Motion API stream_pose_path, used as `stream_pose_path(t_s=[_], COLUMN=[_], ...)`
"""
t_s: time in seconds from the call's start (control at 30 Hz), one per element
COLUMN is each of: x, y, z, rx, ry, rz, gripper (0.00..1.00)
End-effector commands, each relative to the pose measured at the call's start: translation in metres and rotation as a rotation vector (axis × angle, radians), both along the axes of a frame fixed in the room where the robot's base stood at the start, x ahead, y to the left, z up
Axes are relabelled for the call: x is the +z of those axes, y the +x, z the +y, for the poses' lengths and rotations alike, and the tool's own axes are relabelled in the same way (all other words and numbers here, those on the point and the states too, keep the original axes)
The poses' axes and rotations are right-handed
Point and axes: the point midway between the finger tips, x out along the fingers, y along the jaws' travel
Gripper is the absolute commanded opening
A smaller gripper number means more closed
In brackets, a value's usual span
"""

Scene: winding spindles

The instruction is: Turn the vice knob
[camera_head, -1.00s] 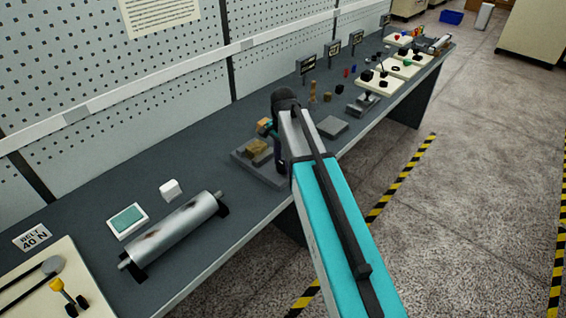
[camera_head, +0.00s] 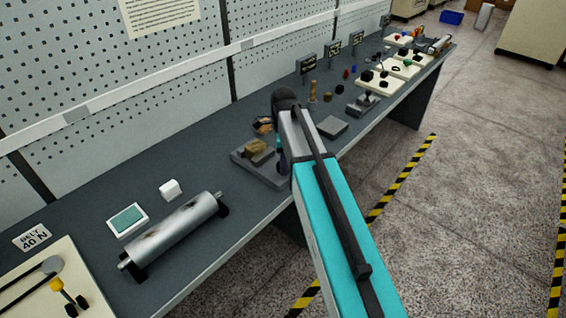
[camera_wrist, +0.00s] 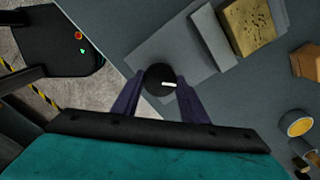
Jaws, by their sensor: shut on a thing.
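The vice knob (camera_wrist: 155,74) is a round black cap with a white mark, in the middle of the wrist view. The mark lies nearly level and points right. My gripper (camera_wrist: 161,84) has one dark purple finger on each side of the knob and is shut on it. The grey vice (camera_wrist: 204,36) holds a mottled yellow-brown block (camera_wrist: 247,27) between its jaws. In the head view the vice base (camera_head: 264,173) sits near the bench's front edge, with the block (camera_head: 256,147) on it. There my gripper (camera_head: 282,152) is mostly covered by my arm, and the knob is hidden.
A metal roller (camera_head: 172,236), a white cube (camera_head: 170,188) and a teal-topped tray (camera_head: 128,221) lie left of the vice. A grey plate (camera_head: 332,127) lies to its right. An orange-brown round thing (camera_head: 263,124) is close behind the vice.

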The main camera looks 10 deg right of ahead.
Motion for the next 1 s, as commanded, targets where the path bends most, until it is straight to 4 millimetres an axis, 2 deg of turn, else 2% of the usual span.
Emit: stream_pose_path(t_s=[0.33,0.37,0.43,0.47,1.0], x=[-0.0017,-0.0017,-0.0015,-0.0013,0.0068], y=[-0.0031,-0.003,-0.0026,-0.0023,0.0001], z=[0.0004,0.0004,0.0003,0.0003,0.0], rx=[-0.002,-0.002,-0.001,-0.001,-0.001], ry=[0.001,0.001,0.001,0.001,0.0], rz=[0.009,0.009,0.007,0.007,0.0], gripper=[0.17,0.45,0.56,0.58,0.58])
